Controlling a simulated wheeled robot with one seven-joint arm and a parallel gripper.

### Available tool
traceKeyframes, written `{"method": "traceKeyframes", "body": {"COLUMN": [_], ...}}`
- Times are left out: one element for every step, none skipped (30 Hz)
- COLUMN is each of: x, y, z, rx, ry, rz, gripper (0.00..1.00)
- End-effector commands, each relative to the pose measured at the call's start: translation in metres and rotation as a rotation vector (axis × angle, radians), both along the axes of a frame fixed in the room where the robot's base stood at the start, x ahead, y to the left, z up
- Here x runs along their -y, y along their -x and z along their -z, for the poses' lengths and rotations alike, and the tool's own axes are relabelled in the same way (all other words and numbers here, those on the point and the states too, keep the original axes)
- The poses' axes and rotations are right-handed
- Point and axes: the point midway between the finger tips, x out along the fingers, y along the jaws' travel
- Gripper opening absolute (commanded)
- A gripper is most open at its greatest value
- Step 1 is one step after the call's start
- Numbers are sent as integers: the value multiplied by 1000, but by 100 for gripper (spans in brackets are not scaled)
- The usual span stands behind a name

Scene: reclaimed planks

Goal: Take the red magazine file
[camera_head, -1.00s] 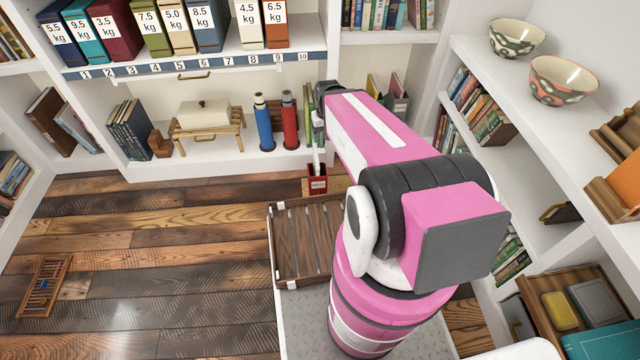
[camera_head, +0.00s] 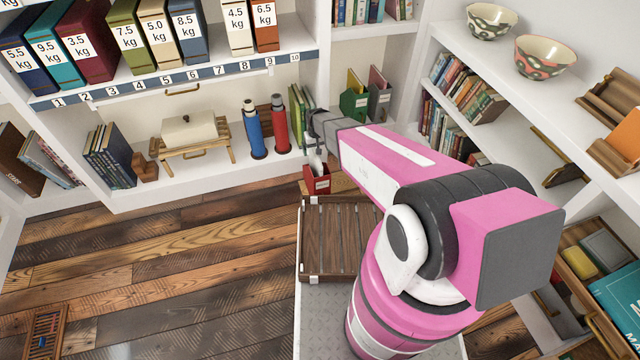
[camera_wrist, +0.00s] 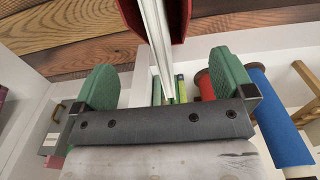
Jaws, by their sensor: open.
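The red magazine file (camera_head: 317,181) stands beyond the far edge of a slatted wooden crate, with white sheets sticking up out of it. In the wrist view its red wall (camera_wrist: 182,22) is at the top edge, and the white sheets (camera_wrist: 155,38) reach down toward the space between my fingers. My gripper (camera_wrist: 165,80) is open, its two green fingers wide apart, with nothing clamped. In the head view my gripper (camera_head: 316,140) hangs just above the file, partly hidden by my arm. The file's base is partly hidden.
The slatted crate (camera_head: 340,240) is on my near side of the file. Behind are a blue bottle (camera_head: 253,130), a red bottle (camera_head: 279,125), and a green file (camera_head: 353,98) and grey file (camera_head: 378,95) on the low shelf.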

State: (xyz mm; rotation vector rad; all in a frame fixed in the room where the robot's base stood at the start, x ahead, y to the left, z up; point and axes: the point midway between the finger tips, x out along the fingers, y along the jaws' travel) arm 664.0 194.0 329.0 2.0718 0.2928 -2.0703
Motion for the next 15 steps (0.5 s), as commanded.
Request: {"method": "traceKeyframes", "body": {"x": [0,0,0,0,0,0,0,1,1,1,1,1,1,2,2], "y": [-1,-1,-1,-1,-1,-1,-1,0,0,0,0,0,0,0,0], "z": [10,15,21,25,28,32,34,35,37,38,40,43,46,50,55], "rx": [-2,-2,-2,-2,-2,-1,-1,-1,-1,-1,-1,-1,-2,-2,-2], "ry": [1,1,1,1,1,0,0,0,0,0,0,0,1,1,1], "rz": [0,0,0,0,0,0,0,1,1,1,1,1,1,1,1], "gripper": [100,100,100,100,100,100,100,100,100,100,100,100,100,100,100]}}
